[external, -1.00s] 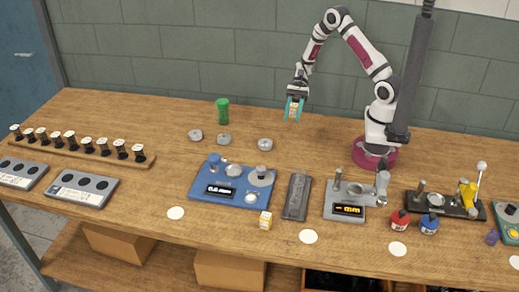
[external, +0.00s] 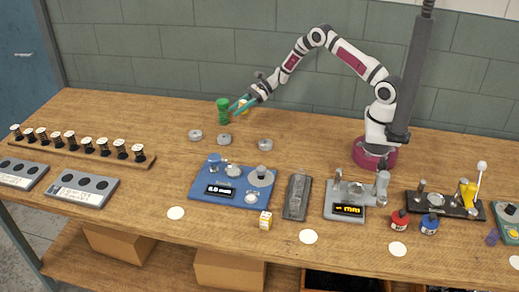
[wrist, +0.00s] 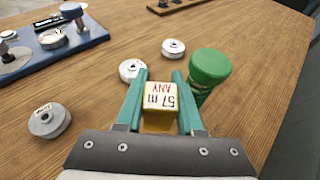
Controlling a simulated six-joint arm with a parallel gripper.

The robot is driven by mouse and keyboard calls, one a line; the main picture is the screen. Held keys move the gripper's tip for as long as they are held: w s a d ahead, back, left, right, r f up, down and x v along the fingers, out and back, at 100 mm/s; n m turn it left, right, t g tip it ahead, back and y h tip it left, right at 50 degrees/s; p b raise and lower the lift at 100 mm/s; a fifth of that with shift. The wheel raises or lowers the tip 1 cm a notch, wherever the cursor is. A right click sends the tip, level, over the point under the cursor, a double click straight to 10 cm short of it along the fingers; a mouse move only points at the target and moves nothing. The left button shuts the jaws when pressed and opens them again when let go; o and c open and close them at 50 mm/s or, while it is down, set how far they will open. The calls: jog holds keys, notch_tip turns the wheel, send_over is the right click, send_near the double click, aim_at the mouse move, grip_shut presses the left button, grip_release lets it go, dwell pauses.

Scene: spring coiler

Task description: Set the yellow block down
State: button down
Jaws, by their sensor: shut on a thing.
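My gripper (external: 236,107) has teal fingers shut on a yellow block (wrist: 158,106). In the wrist view the block sits between the fingers, its pale top printed "57 m ANY" and its yellow side showing below. In the external view a bit of the held yellow block (external: 244,104) shows behind the fingers. The gripper is tilted and reaches left, above the back of the table, close to a green capped cylinder (external: 223,110). Whether it touches the cylinder I cannot tell. A second small yellow-and-white block (external: 265,220) stands at the front of the table.
Several grey discs (external: 224,139) lie in front of the green cylinder. A blue device (external: 232,184) with a display stands at the table's middle. A dark flat device (external: 297,196) and a grey gauge (external: 350,198) stand to its right.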

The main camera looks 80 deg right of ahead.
aim_at(237, 126)
notch_tip(237, 126, down, 6)
jog(key=shift+f, duration=0.1)
jog(key=c, duration=0.5)
grip_release()
